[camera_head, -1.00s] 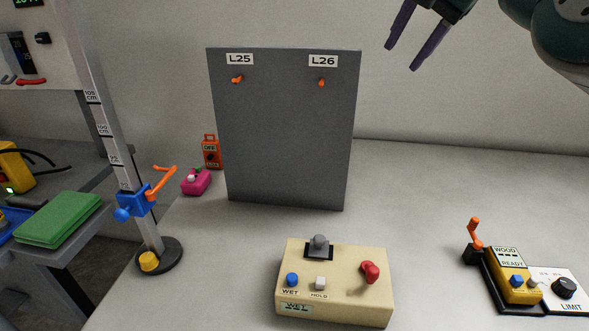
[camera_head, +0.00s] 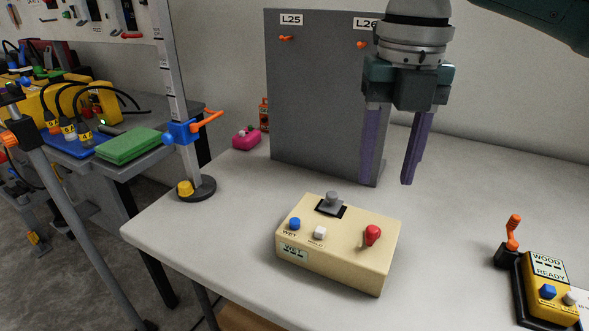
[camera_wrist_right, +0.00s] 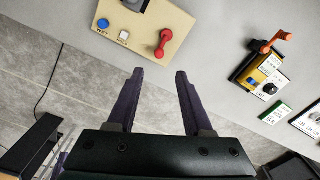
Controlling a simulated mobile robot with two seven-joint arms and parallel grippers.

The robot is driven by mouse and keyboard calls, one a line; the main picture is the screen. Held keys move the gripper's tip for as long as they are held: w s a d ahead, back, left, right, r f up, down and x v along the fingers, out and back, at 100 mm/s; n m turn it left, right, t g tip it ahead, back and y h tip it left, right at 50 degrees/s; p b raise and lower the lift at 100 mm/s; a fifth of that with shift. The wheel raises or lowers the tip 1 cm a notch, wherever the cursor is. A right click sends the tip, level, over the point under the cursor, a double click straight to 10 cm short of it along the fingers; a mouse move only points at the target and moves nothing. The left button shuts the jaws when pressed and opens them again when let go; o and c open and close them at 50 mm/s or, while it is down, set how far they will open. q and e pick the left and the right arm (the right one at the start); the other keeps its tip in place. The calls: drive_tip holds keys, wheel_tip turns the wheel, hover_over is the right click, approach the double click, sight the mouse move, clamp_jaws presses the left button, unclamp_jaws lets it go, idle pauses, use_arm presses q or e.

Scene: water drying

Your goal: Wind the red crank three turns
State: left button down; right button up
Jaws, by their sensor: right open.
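The red crank (camera_head: 372,235) sits on the right part of the top of a beige box (camera_head: 330,272) on the table. In the right wrist view the red crank (camera_wrist_right: 162,43) shows as a short arm with two rounded ends, beyond my fingertips. My right gripper (camera_head: 387,181) points down, with its two purple fingers apart and nothing between them. In the head view it appears behind and above the box, in front of the grey panel. The open fingers also show in the right wrist view (camera_wrist_right: 160,73), apart from the crank. My left gripper is out of view.
The box also bears a grey knob (camera_head: 332,198), a blue button (camera_head: 295,223) and a white button (camera_head: 320,233). A grey panel (camera_head: 315,100) stands behind. A yellow device (camera_head: 545,283) with an orange lever is at right. A post with an orange crank (camera_head: 207,120) stands at left.

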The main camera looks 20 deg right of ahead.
sight(374, 228)
wheel_tip(374, 228, down, 10)
drive_tip(key=shift+r+b, duration=0.1)
drive_tip(key=shift+b, duration=0.85)
clamp_jaws()
